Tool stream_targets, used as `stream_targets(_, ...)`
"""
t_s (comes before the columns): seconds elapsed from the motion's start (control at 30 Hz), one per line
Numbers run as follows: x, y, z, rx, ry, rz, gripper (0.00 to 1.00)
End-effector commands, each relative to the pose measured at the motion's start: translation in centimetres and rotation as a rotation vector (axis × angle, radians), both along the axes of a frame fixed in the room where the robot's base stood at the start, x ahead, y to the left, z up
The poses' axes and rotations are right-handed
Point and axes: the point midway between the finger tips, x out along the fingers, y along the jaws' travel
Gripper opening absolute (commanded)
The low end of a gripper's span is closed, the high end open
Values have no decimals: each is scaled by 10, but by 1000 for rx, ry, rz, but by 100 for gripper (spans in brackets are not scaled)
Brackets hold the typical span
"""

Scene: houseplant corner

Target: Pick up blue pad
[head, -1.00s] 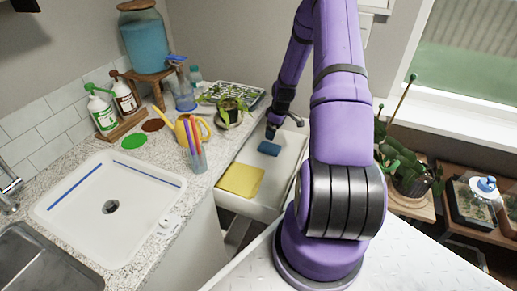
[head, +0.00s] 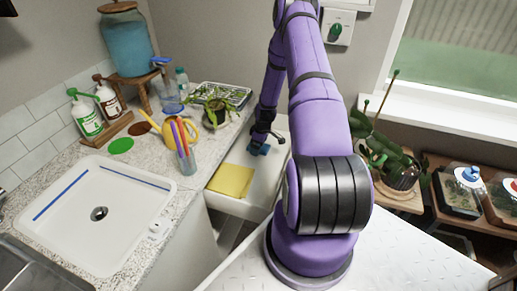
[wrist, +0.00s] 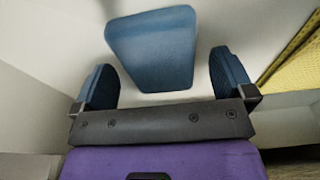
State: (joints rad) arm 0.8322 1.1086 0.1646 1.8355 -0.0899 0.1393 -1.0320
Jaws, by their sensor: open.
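The blue pad (wrist: 152,52) lies flat on the white floor of an open drawer (head: 238,205). In the head view the blue pad (head: 258,149) is partly hidden by my gripper (head: 263,138), which reaches down into the drawer's far end. In the wrist view my gripper (wrist: 163,85) is open, with one blue-lined finger to each side. The pad is ahead of the fingertips, with its near end roughly between them. No contact with the pad shows. The space between the fingers is otherwise empty.
A yellow cloth (head: 231,180) lies in the drawer nearer my base; its edge shows at the right of the wrist view. The drawer walls are close around my gripper. The counter at left holds a yellow watering can (head: 190,125) and a potted plant (head: 215,110).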

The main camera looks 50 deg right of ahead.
Motion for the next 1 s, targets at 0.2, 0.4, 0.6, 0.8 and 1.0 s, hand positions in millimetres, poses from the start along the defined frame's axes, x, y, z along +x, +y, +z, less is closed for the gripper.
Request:
stream_targets(0.2,1,0,-6,-2,-2,0,100)
stream_targets(0.4,1,0,-5,-1,-1,0,79)
stream_targets(0.6,1,0,-5,-2,-2,0,49)
stream_targets(0.8,1,0,-5,-2,-2,0,49)
stream_targets(1.0,1,0,3,-2,-2,0,49)
